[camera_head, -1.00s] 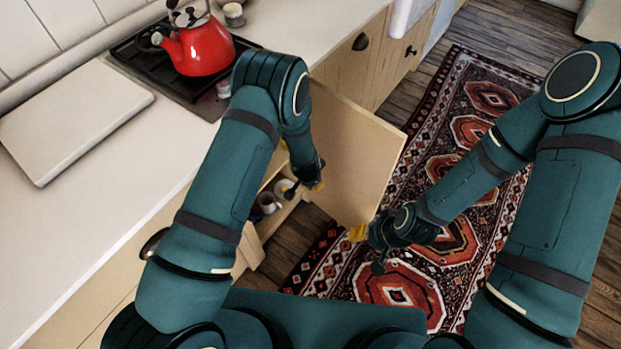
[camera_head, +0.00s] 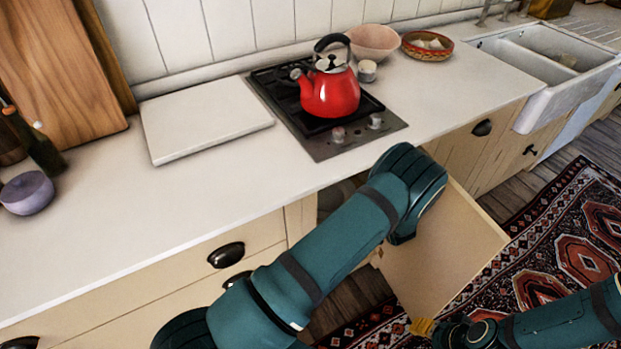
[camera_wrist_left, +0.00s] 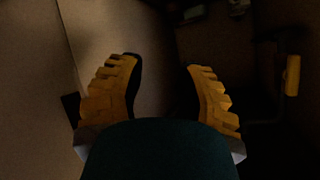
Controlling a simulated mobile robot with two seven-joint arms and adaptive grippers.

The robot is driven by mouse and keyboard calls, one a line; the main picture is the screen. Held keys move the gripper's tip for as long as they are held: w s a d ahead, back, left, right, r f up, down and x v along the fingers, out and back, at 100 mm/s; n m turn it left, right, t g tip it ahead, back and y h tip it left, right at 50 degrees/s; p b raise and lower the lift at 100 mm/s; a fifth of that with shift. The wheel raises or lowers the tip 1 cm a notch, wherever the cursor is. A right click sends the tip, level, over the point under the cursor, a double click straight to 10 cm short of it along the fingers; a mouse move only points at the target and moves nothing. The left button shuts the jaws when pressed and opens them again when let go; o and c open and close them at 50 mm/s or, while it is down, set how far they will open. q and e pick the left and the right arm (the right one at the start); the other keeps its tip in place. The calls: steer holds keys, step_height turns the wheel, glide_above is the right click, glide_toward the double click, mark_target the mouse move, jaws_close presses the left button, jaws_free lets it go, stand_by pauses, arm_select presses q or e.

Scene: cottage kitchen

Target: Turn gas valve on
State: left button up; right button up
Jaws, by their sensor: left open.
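In the left wrist view my left gripper (camera_wrist_left: 160,92) is open and empty, with its yellow fingers spread inside a dark space. A small upright yellow handle (camera_wrist_left: 292,76) is at the right of that view, outside the fingers and apart from them. It looks like the gas valve's lever, but the dark hides its details. In the head view my left arm reaches into the cabinet below the hob, and its gripper is mostly hidden. The cabinet door (camera_head: 440,250) stands open. My right gripper (camera_head: 424,327) is at the door's lower edge; its fingers are too unclear to judge.
The hob (camera_head: 325,146) with a red kettle (camera_head: 330,95) is on the white counter (camera_head: 120,215) above the cabinet. A sink (camera_head: 545,70) is at the right. The door's panel and the counter's front edge bound the room around my left arm. A patterned rug (camera_head: 560,235) covers the floor.

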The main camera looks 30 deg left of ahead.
arm_select(q)
steer(key=s+a+r+n+g+y+b, duration=0.1)
steer(key=s+a+r+n+g+y, duration=0.6)
steer(key=n+y, duration=0.45)
steer(key=shift+n+h, duration=0.65)
steer(key=shift+h, duration=0.3)
steer(key=a, duration=0.4)
steer(key=a+b, duration=0.1)
steer(key=a, duration=0.3)
steer(key=w+a, duration=0.1)
steer(key=a, duration=0.3)
steer(key=shift+a+f, duration=0.15)
steer(key=shift+a, duration=0.15)
